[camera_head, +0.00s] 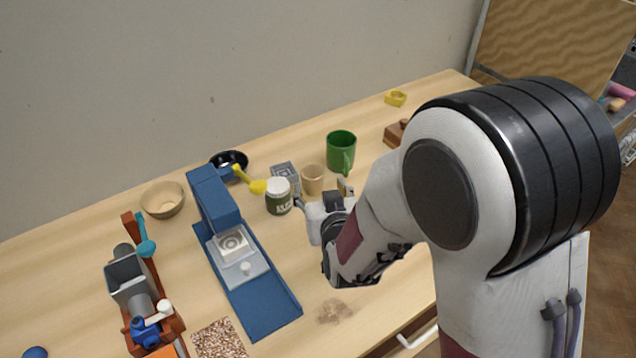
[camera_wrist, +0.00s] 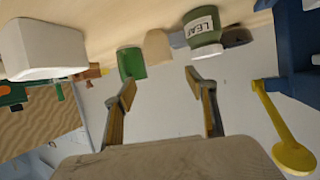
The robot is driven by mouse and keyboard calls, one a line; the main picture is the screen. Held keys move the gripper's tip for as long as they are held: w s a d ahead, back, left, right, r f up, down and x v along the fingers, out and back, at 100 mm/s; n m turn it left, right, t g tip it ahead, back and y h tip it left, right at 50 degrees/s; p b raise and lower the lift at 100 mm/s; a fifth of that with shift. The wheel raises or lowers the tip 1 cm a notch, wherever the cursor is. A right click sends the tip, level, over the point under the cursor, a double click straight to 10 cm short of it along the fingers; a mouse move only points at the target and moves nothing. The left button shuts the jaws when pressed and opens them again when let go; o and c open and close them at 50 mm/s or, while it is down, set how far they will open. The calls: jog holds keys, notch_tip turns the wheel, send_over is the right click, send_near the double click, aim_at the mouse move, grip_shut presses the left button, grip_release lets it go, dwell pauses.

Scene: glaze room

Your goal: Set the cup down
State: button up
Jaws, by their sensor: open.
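A small tan cup (camera_head: 312,180) stands upright on the table, right of a white-lidded green jar (camera_head: 278,197). A larger green mug (camera_head: 341,148) stands upright behind it to the right. My gripper (camera_head: 322,197) is just in front of the tan cup in the head view, partly hidden by my own wrist. In the wrist view the scene is upside down. My gripper (camera_wrist: 160,82) shows its two fingers apart with nothing between them. Beyond them are the green mug (camera_wrist: 131,64), the tan cup (camera_wrist: 158,47) and the jar (camera_wrist: 206,28). I see no contact with either cup.
A grey patterned block (camera_head: 286,173) is behind the jar. A yellow spoon-like tool (camera_head: 250,181) leans by a black bowl (camera_head: 232,158). A blue stand (camera_head: 262,294) is to the left. A white block-like thing (camera_wrist: 42,50) is close in the wrist view. Table front is clear around a brown stain (camera_head: 334,311).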

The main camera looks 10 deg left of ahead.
jog(key=shift+v, duration=1.35)
jog(key=s+d+r+m+g+h, duration=0.15)
jog(key=s+d+r, duration=0.25)
jog(key=d, duration=0.4)
jog(key=s+d+r+m+g+h, duration=0.1)
jog(key=s+d+r+g, duration=0.1)
jog(key=s+d+r, duration=0.45)
jog(key=s+d+m+g+h, duration=0.2)
jog(key=s+d+g, duration=0.1)
jog(key=s+d, duration=1)
jog(key=s+r, duration=0.1)
jog(key=s, duration=0.1)
jog(key=shift+s+d+h, duration=0.2)
jog(key=shift+s+h, duration=0.05)
jog(key=shift+h, duration=0.1)
